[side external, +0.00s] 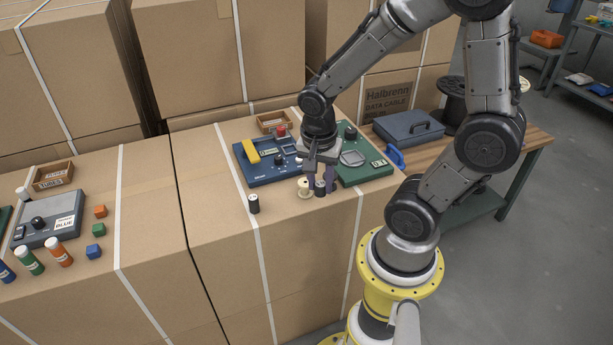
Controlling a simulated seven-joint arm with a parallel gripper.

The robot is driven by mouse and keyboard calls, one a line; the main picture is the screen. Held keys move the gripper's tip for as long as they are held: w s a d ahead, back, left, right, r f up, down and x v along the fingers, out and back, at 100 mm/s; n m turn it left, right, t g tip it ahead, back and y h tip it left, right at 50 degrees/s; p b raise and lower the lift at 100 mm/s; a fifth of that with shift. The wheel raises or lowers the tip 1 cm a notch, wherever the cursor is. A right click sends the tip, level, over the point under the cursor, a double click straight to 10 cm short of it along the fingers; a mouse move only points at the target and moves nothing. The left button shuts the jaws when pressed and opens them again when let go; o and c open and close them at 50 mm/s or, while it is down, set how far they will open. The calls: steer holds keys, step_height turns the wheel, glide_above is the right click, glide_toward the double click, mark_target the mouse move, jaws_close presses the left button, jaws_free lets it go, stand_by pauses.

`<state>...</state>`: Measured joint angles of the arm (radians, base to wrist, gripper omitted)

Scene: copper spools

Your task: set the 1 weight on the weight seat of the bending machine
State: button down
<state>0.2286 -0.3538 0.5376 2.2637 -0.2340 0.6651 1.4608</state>
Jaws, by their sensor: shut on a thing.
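My gripper (319,178) points down at the front of the machines, with its fingers close together. A similar dark cylinder (253,204) stands upright on the box top to the left. A blue machine (271,176) with a yellow part lies left of my gripper, and a green unit (376,170) with a grey square plate lies to its right. I cannot tell for sure which is the bending machine, and the weight seat is not clearly visible.
A cream spool (304,189) stands just left of the held cylinder. A small wooden tray (272,122) lies behind the blue machine. A blue case (408,128) is at the back right. The box top in front of the blue machine is mostly clear.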

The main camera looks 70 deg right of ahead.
steer(key=shift+s+a+r, duration=0.1)
steer(key=shift+s+r, duration=0.05)
steer(key=w+d+r+n, duration=0.1)
steer(key=w+r, duration=0.1)
steer(key=w, duration=0.1)
steer(key=m, duration=0.2)
glide_above(290, 150)
steer(key=f, duration=0.8)
steer(key=shift+s+a+f, duration=0.2)
steer(key=shift+a+f, duration=0.05)
steer(key=shift+a, duration=0.1)
steer(key=shift+w+d+f, duration=0.1)
steer(key=shift+f, duration=1.65)
steer(key=shift+f, duration=0.35)
